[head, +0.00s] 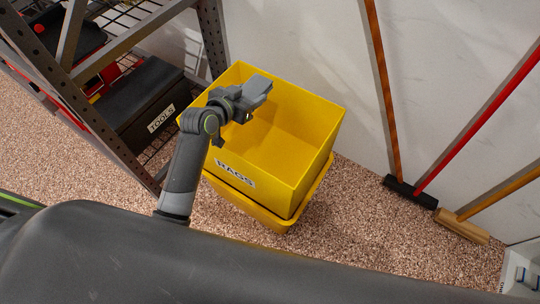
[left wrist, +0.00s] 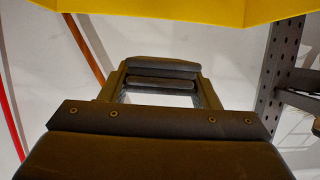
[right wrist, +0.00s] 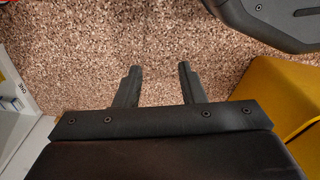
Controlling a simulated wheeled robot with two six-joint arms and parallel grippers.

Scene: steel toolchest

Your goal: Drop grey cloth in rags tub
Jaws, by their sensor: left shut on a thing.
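The yellow tub (head: 272,188) labelled RAGS stands on the floor in the head view, open at the top. The part of its inside that shows looks empty. My left gripper (head: 248,98) is over the tub's opening, toward its back left. It is shut on the grey cloth (head: 258,86), a small folded piece. In the left wrist view the cloth (left wrist: 162,70) lies between the fingertips, with a yellow tub edge (left wrist: 170,10) above. My right gripper (right wrist: 160,78) is open and empty over the speckled floor, outside the head view.
A steel shelf rack (head: 110,50) with a black TOOLS box (head: 150,105) stands left of the tub. Brooms (head: 412,193) lean on the white wall at the right. Speckled floor (head: 370,235) is clear between tub and brooms.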

